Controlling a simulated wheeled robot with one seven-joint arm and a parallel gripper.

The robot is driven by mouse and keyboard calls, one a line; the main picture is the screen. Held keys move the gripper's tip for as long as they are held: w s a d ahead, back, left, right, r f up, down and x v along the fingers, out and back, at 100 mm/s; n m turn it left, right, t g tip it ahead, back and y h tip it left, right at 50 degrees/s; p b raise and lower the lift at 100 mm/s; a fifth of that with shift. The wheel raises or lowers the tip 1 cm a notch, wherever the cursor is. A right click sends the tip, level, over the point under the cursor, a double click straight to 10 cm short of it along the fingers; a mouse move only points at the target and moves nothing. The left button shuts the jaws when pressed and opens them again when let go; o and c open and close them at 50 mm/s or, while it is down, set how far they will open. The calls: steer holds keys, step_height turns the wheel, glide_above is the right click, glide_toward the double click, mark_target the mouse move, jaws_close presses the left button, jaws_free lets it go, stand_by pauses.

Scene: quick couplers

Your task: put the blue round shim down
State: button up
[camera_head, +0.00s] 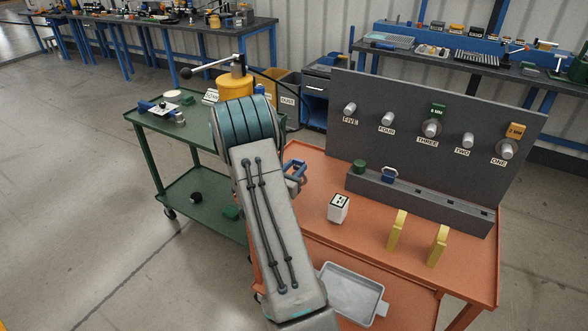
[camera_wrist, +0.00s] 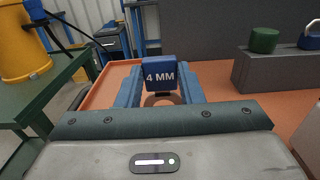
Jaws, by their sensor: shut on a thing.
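The blue round shim (camera_wrist: 160,72) stands upright between the fingers of my gripper (camera_wrist: 159,88) in the wrist view. Its tag reads "4 MM", and part of its ring shows below the tag. My gripper (camera_head: 296,174) is shut on it over the left part of the orange table (camera_head: 315,160) in the head view. The shim is hard to make out there among the blue fingers. I cannot tell whether its lower edge touches the table.
A grey board (camera_head: 420,105) carries several labelled pegs; a green tag (camera_head: 438,111) and an orange tag (camera_head: 515,131) hang there. A ledge (camera_head: 430,200) holds a green piece (camera_head: 359,166) and a blue piece (camera_head: 389,174). A white block (camera_head: 339,207) and yellow posts (camera_head: 397,229) stand in front.

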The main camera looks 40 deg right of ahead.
steer(key=shift+f, duration=0.15)
steer(key=o, duration=1.1)
steer(key=shift+c, duration=0.2)
